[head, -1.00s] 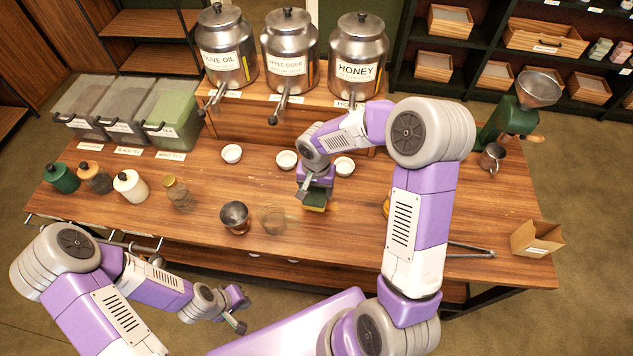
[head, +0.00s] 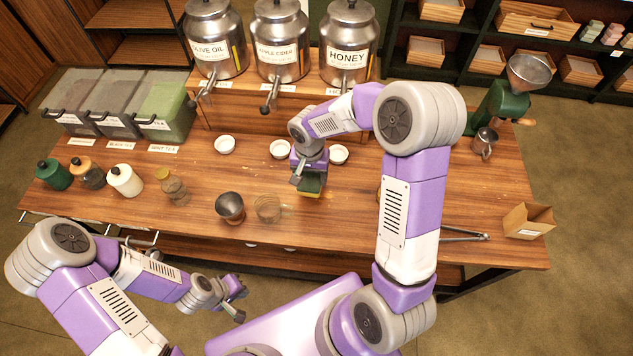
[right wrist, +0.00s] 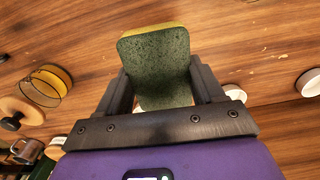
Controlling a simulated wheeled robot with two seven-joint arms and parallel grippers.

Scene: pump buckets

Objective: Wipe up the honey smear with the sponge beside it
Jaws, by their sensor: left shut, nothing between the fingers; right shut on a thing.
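My right gripper (head: 309,171) is shut on the sponge (head: 311,187) over the middle of the table, just in front of the small white bowls. In the right wrist view the sponge (right wrist: 155,62) is a green block with a yellow edge, held between the two dark fingers. I cannot tell whether it touches the wood. I cannot make out a clear honey smear; small pale-yellow specks (right wrist: 272,49) lie on the table in the right wrist view. My left gripper (head: 238,299) is shut and empty, low in front of the table's front edge.
White bowls (head: 280,149) line the dispenser stand, including one near the honey dispenser (head: 347,50). Jars (head: 126,181) stand at left. My right arm hides table to the right.

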